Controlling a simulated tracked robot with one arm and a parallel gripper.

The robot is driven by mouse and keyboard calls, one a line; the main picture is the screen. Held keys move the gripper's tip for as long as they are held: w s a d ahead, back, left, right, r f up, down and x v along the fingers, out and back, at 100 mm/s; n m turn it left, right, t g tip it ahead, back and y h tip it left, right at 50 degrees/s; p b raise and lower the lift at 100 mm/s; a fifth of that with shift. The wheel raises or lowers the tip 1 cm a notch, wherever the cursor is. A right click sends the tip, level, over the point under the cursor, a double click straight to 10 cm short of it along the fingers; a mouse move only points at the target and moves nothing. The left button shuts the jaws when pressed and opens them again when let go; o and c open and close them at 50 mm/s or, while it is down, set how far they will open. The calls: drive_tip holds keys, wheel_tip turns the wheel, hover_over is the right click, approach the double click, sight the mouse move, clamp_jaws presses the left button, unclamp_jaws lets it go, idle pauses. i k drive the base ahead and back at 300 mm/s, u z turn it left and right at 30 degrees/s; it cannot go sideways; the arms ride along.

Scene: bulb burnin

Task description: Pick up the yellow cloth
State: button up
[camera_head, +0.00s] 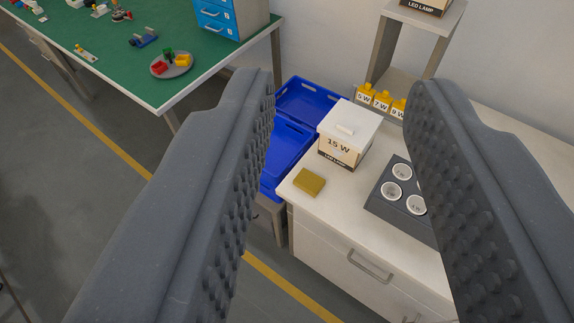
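A small folded yellow cloth (309,182) lies flat on the white counter (318,217), close to its left front corner. My gripper (338,105) is open, with its two dark grey studded fingers wide apart on either side of the view. Nothing is between the fingertips at close range. The cloth shows in the gap between the fingers, farther off and below, and nothing touches it.
A 15 W lamp box (344,137) stands just behind the cloth. A dark socket tray (377,206) is to its right, partly behind my right finger. Blue crates (288,150) stand left of the counter. A green-topped table (120,60) holds small parts.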

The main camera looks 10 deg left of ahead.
sight(310, 183)
drive_tip(key=i, duration=0.25)
drive_tip(key=k, duration=0.4)
drive_tip(key=z, duration=0.45)
drive_tip(key=i, duration=1.05)
drive_tip(key=u, duration=0.65)
